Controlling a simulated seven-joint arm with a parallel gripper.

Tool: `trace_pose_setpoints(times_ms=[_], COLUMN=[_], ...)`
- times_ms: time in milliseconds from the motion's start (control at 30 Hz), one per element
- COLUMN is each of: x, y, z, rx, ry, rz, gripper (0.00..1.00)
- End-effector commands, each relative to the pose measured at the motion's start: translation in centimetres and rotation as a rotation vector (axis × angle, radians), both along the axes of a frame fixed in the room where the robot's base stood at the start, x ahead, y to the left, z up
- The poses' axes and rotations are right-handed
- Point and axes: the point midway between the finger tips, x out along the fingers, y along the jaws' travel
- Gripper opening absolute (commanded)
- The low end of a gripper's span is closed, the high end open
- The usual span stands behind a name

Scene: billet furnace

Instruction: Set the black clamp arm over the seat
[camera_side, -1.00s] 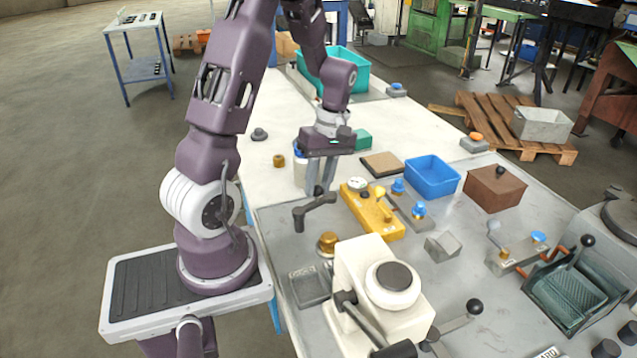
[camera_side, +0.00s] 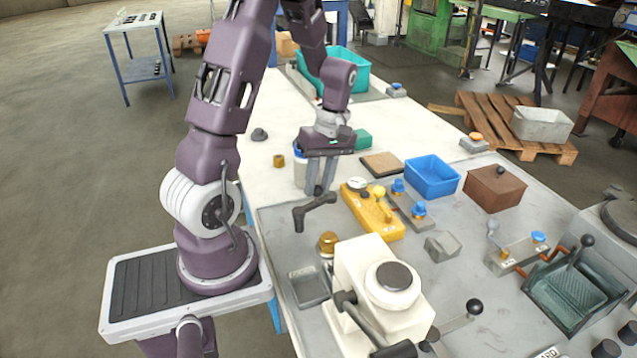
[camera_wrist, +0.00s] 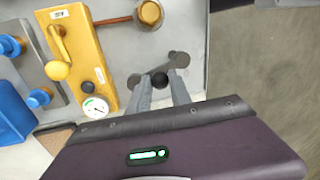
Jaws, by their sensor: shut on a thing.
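The black clamp arm (camera_side: 314,209) is a dark, crank-shaped bar with a short leg hanging from its left end, above the grey plate's far left part. It also shows in the wrist view (camera_wrist: 178,61), with a round black knob (camera_wrist: 159,80) between my fingers. My gripper (camera_side: 319,189) points down and is shut on the clamp arm at the knob. The wrist view shows my gripper (camera_wrist: 160,92) with one finger on each side. I cannot tell for certain which part is the seat. A brass round piece (camera_side: 328,242) stands just in front of the clamp arm.
A yellow block (camera_side: 372,212) with a handle and gauge stands close right of the clamp arm. A blue bin (camera_side: 433,177) and brown box (camera_side: 494,188) stand farther right.

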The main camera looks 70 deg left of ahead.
Motion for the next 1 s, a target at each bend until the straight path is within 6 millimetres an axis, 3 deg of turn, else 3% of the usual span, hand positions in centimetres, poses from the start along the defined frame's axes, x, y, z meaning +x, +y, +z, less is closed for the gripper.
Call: trace_pose_setpoints(times_ms=[467,1000], x=[0.1,0.1], y=[-0.3,-2.8], z=[0.1,0.1], rx=[0.001,0.001], ry=[-0.002,-0.002], rz=[-0.061,-0.517], gripper=[0.0,0.0])
